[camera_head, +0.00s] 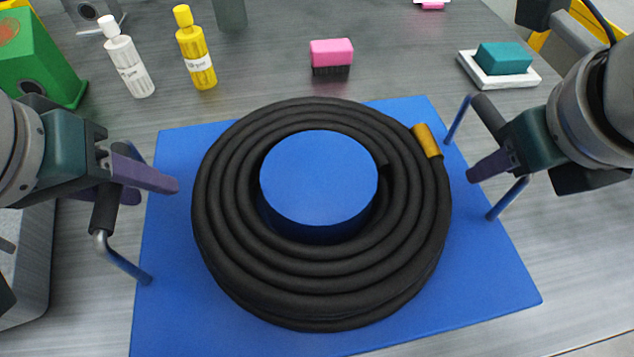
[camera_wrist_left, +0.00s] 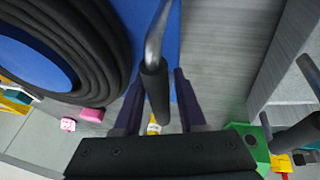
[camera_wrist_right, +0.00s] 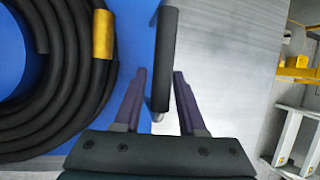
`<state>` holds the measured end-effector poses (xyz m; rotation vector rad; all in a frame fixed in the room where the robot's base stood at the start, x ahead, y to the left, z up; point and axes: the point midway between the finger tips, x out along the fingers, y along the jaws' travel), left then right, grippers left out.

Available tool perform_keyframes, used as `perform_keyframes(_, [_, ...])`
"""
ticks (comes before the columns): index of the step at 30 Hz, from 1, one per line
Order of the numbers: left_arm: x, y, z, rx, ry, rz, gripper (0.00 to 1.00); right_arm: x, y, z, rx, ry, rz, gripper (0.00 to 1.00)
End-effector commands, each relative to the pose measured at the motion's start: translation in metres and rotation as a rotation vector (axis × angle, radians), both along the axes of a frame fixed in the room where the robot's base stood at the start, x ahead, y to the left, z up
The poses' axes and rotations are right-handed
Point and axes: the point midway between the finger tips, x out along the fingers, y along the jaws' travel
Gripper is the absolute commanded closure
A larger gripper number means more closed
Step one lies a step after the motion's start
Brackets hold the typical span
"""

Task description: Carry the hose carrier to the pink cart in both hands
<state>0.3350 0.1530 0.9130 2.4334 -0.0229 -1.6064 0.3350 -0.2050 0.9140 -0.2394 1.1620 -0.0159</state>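The hose carrier is a blue board (camera_head: 470,270) with a round blue hub (camera_head: 318,178) and a coiled black hose (camera_head: 225,225) with a brass end (camera_head: 427,140). It lies flat on the grey table. A bent metal handle with a black grip stands at each side. My left gripper (camera_head: 150,188) is at the left handle (camera_head: 122,263), its fingers open on both sides of the black grip (camera_wrist_left: 154,88). My right gripper (camera_head: 490,165) is at the right handle (camera_head: 508,198), its fingers open around the black grip (camera_wrist_right: 164,60). No pink cart is identifiable.
Behind the carrier stand a white bottle (camera_head: 127,62), a yellow bottle (camera_head: 197,55), a pink-and-black brush (camera_head: 331,57) and a teal block (camera_head: 503,58) on a white dish (camera_head: 520,80). A green box (camera_head: 40,55) is at the far left. Bare table shows right of the board.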

Motion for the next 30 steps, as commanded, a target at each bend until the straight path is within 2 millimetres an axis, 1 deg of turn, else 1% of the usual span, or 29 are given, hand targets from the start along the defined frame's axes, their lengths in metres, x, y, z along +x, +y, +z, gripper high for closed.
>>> perform_keyframes(1, [-0.0001, 0.0001, 0.0001, 0.0, 0.0, 0.0, 0.67, 0.0001, -0.0001, 0.0001, 0.0, 0.0, 0.0, 0.67])
perform_keyframes(10, [-0.0002, 0.0002, 0.0001, 0.0, 0.0, 0.0, 1.0, 0.0, -0.0001, 0.0003, 0.0, 0.0, 0.0, 1.0])
perform_keyframes(30, [-0.0002, 0.0003, 0.0002, 0.001, 0.0, 0.0, 1.0, 0.0002, -0.0003, 0.0006, -0.001, -0.001, 0.0, 1.0])
